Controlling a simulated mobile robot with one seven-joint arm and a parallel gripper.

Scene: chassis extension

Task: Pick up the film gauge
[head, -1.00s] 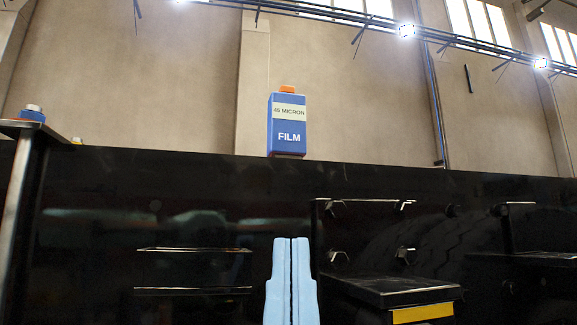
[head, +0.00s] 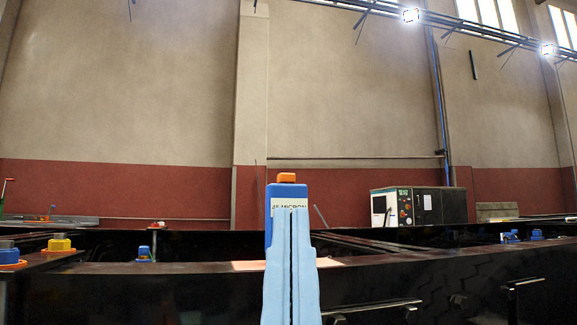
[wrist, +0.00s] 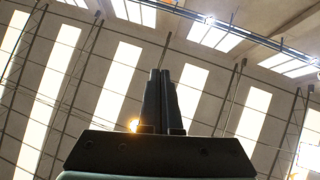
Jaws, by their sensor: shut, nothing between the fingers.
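The film gauge (head: 271,216) is a blue box with an orange top and a white label that reads micron. It stands upright at the black chassis rail in the head view. My gripper (head: 292,212) is light blue in that view, shut and empty, and points upward in front of the gauge. It covers the lower and right part of the gauge, so I cannot tell the distance between them. In the wrist view my gripper (wrist: 163,75) shows as two dark fingers close together against the ceiling. The gauge is not in the wrist view.
The black chassis rail (head: 190,284) runs across the front, with an orange-tan sheet (head: 248,266) on it beside the gauge. A yellow-capped part (head: 60,244) and a small blue part (head: 145,253) are at left. A white and black cabinet (head: 420,206) stands behind at right.

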